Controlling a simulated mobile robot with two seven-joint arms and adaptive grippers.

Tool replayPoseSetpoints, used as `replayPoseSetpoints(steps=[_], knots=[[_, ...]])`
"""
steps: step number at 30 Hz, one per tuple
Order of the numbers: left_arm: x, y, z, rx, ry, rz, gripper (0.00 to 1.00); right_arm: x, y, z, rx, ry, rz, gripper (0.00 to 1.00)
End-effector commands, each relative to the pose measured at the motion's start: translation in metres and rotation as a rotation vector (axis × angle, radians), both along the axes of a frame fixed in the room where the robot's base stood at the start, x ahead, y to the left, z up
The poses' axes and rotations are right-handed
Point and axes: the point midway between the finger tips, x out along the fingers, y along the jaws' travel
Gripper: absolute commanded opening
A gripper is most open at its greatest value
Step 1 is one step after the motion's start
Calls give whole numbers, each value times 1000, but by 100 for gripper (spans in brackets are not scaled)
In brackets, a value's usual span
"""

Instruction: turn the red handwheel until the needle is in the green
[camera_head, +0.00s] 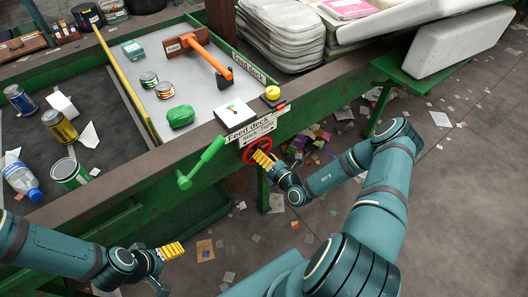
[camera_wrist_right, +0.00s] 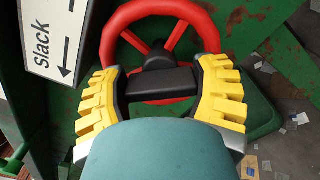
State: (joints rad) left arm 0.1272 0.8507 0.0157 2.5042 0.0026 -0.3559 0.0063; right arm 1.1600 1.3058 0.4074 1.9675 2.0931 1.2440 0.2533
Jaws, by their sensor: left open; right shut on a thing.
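The red handwheel (camera_head: 247,151) sits on the green side of the belt frame, below the "Feed deck" label. It also shows in the right wrist view (camera_wrist_right: 120,24), its rim and spokes around a dark hub. My right gripper (camera_head: 262,158) is at the wheel, its yellow fingers (camera_wrist_right: 164,95) on either side of the hub and lower rim, shut on the wheel. The gauge (camera_head: 236,111) is a white plate on the deck edge above the wheel. Its needle is too small to read against the green. My left gripper (camera_head: 173,250) is open and empty, low at the left.
A green lever (camera_head: 203,160) sticks out left of the wheel. A yellow button (camera_head: 272,93) is right of the gauge. The deck holds a green lump (camera_head: 181,116), cans and an orange-handled hammer (camera_head: 207,58). A "Slack" sign (camera_wrist_right: 52,40) is beside the wheel. Scraps litter the floor.

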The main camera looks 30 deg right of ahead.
Motion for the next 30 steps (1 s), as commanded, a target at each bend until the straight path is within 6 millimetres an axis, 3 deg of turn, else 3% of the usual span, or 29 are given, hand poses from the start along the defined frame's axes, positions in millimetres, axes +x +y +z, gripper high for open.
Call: replayPoseSetpoints(steps=[13,14,16,26,30], knots=[[2,0,4,1,-4,4,80,0,0,-1,74,4,0,30],[2,0,4,1,-4,4,80,0,0,-1,74,5,-1,71],[2,0,4,1,-4,4,80,0,0,-1,73,5,-1,96],[2,0,4,1,-4,4,80,-1,0,-1,72,4,0,99],[2,0,4,1,-4,4,80,-10,-1,-1,73,6,0,99]])
